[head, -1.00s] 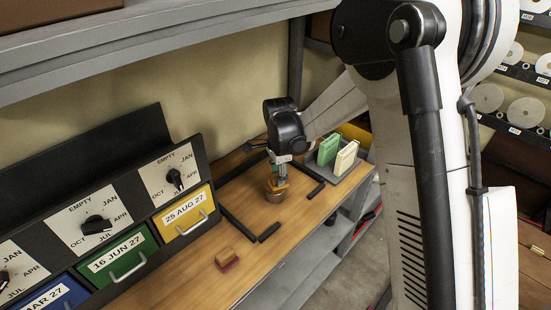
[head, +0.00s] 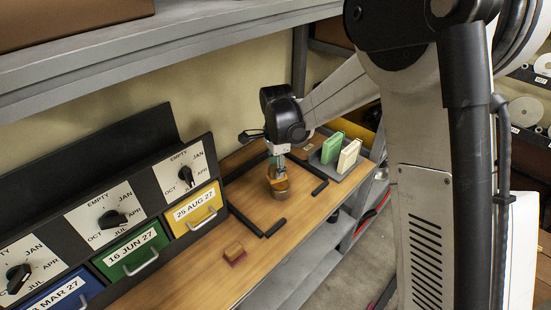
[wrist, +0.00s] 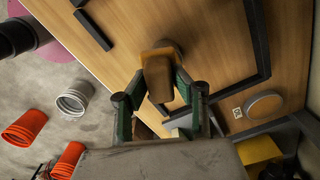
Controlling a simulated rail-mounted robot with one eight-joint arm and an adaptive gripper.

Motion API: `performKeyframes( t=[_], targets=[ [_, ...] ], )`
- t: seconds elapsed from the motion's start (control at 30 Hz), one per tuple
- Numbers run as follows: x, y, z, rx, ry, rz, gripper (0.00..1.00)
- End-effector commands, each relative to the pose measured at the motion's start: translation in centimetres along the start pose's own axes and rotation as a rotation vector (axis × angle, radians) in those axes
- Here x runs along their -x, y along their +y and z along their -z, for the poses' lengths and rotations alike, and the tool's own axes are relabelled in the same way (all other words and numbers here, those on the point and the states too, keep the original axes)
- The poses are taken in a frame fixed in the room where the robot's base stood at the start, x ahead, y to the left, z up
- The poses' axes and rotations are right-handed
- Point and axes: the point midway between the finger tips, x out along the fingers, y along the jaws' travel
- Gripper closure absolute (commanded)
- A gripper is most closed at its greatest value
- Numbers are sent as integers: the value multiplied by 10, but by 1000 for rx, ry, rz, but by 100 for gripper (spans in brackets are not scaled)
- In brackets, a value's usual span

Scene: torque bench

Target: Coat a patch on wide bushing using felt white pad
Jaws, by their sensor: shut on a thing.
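The wide bushing (head: 281,194) is a short, brownish metal cylinder standing upright on the wooden bench, inside a frame of dark bars. In the wrist view its dark round side (wrist: 172,46) shows partly behind the held pad. My gripper (head: 279,172) is directly above the bushing, pointing down. Its green-lined fingers are shut on a pad with a brown wooden block handle (wrist: 158,78). An orange-tan part shows at the block's far end, at the bushing. No white felt face shows, and I cannot tell whether the pad touches the bushing.
Another wooden block pad with a dark red base (head: 234,254) lies on the bench front. A grey tray (head: 330,170) holds green and cream blocks at the right. Dark bars (head: 247,221) border the work area. Drawers with dials (head: 190,180) stand at the left.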

Motion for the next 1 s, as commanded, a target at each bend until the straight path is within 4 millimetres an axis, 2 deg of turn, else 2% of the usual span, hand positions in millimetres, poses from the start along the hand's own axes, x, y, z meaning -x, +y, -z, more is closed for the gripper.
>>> performKeyframes(
  t=[0.1,0.33,1.0],
  targets=[
    [13,0,1,-2,0,0,100],
    [31,0,3,-4,0,0,100],
    [32,0,3,-4,0,0,100]
  ],
)
